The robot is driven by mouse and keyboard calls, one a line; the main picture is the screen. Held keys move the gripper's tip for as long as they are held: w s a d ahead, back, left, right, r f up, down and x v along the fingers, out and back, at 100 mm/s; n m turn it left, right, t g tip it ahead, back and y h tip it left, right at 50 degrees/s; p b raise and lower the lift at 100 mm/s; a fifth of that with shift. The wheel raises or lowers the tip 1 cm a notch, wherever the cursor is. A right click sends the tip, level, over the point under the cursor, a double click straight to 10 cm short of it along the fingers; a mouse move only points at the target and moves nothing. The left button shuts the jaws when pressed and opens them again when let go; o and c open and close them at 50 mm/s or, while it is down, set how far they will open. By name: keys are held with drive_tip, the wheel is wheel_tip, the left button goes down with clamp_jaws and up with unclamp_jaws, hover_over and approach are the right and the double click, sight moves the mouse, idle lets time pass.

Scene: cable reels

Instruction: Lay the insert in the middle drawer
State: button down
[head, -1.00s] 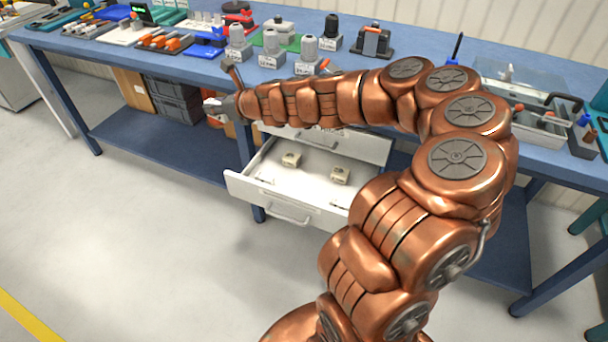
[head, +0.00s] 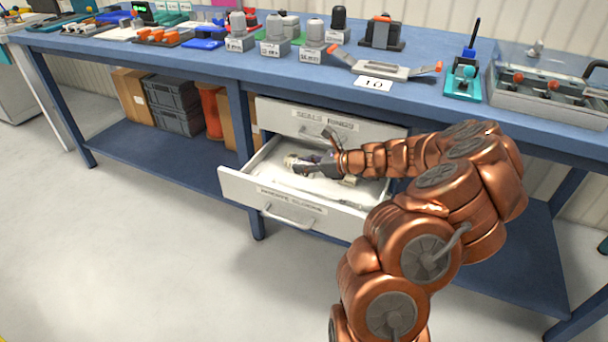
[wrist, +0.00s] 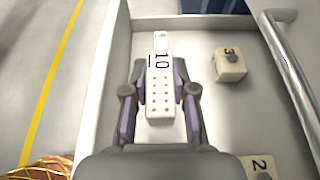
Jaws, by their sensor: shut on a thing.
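The insert (wrist: 158,95) is a narrow white block with rows of gold dots and a "10" label, seen in the wrist view. My gripper (wrist: 159,80) is shut on it, one finger on each long side. In the head view my gripper (head: 312,166) reaches down into the open drawer (head: 232,186). The insert is over or on the white drawer floor; I cannot tell whether it touches. Two cream blocks lie in the drawer to the right in the wrist view, one marked "3" (wrist: 230,66) and one marked "2" (wrist: 252,162).
A drawer front (head: 300,122) sits just above the open one. The blue bench (head: 200,66) carries several grey and black pieces, a bracket (head: 385,70) behind a "10" card (head: 373,84), and a clear-lidded tray (head: 550,100). The drawer handle (wrist: 288,70) shows in the wrist view.

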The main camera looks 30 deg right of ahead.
drive_tip(key=shift+d+f+b, duration=0.1)
drive_tip(key=shift+f+b, duration=2.35)
drive_tip(key=shift+f, duration=0.2)
drive_tip(key=shift+s+r+p, duration=0.1)
drive_tip(key=shift+r+p, duration=0.05)
drive_tip(key=shift+p, duration=0.45)
drive_tip(key=shift+f, duration=1.25)
drive_tip(key=shift+f+b, duration=0.15)
drive_tip(key=shift+b, duration=0.15)
drive_tip(key=shift+f, duration=0.75)
drive_tip(key=c, duration=0.9)
unclamp_jaws()
drive_tip(key=shift+o, duration=0.2)
